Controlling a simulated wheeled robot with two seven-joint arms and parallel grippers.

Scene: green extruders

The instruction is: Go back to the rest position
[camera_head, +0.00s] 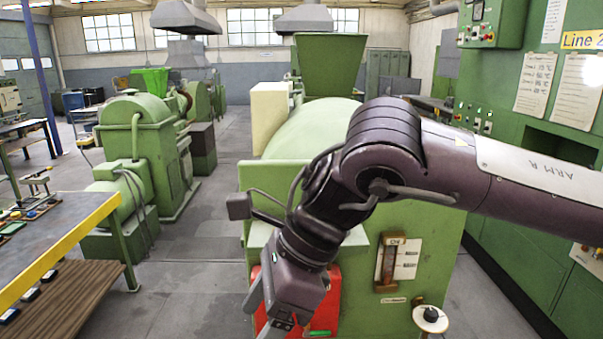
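My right arm (521,181), labelled "ARM R", comes in from the right edge. It bends down at a dark elbow in front of the nearest green extruder (309,128). My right gripper (283,316) is at the bottom centre, pointing down, in front of a red panel (327,304) on that machine. Its fingertips are small and partly cut off by the frame, so its opening and any contact are unclear. My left arm and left gripper are not in view.
A green control cabinet (572,250) stands at the right. A workbench (65,238) with a yellow edge is at the left. A second green extruder (145,120) stands behind it. Grey floor (205,270) is clear between the machines.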

